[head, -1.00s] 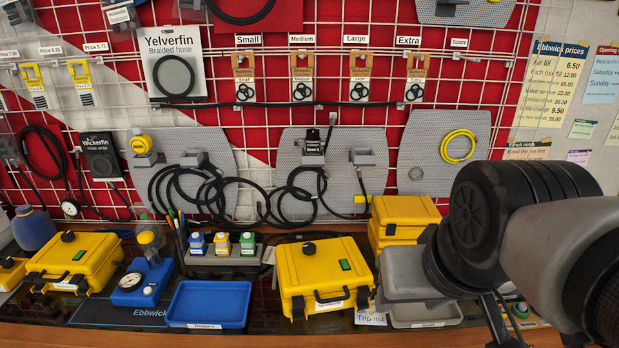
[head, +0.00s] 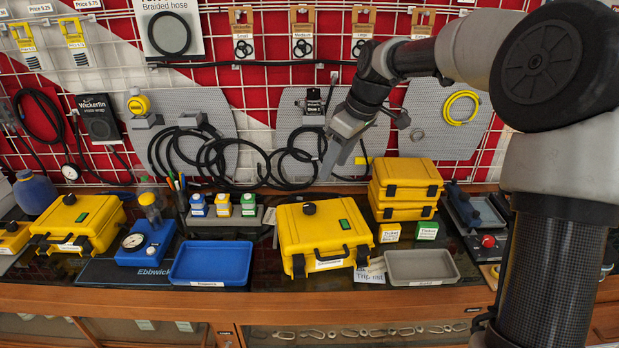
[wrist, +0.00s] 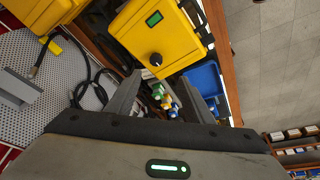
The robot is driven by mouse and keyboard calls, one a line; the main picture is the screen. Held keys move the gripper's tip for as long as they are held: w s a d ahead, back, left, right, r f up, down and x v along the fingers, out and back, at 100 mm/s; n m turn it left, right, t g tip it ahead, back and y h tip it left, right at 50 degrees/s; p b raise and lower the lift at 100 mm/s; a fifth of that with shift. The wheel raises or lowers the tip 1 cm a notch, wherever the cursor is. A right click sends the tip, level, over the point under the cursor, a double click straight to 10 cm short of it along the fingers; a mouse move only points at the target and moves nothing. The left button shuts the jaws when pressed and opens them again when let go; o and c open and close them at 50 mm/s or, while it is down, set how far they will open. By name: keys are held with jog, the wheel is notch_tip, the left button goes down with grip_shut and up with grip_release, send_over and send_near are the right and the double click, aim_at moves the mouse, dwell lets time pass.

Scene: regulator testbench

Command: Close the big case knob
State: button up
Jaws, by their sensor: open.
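A yellow case (head: 325,238) with a black front handle stands at the middle of the bench. On its lid are a round black knob (head: 309,208) at the left and a small green display (head: 345,224) at the right. In the wrist view, the case (wrist: 180,32) and its knob (wrist: 156,59) lie just beyond my fingertips, with the display (wrist: 154,19) beyond the knob. My gripper (head: 333,172) is open and empty, pointing down above and behind the case. Its two fingers show apart in the wrist view (wrist: 160,80), touching nothing.
Another yellow case with a knob (head: 70,199) stands at the left. Stacked yellow cases (head: 405,193) are close right of the middle case. A blue tray (head: 208,281) and a grey tray (head: 421,283) flank it in front. Hoses (head: 290,165) hang on the panel behind.

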jog(key=w, duration=0.2)
send_near(310, 206)
jog(key=shift+y, duration=0.3)
jog(key=x, duration=0.8)
jog(key=shift+d+f+p, duration=0.2)
jog(key=shift+f+p, duration=0.05)
jog(key=shift+p, duration=0.1)
jog(key=c, duration=1)
jog(key=shift+w, duration=0.1)
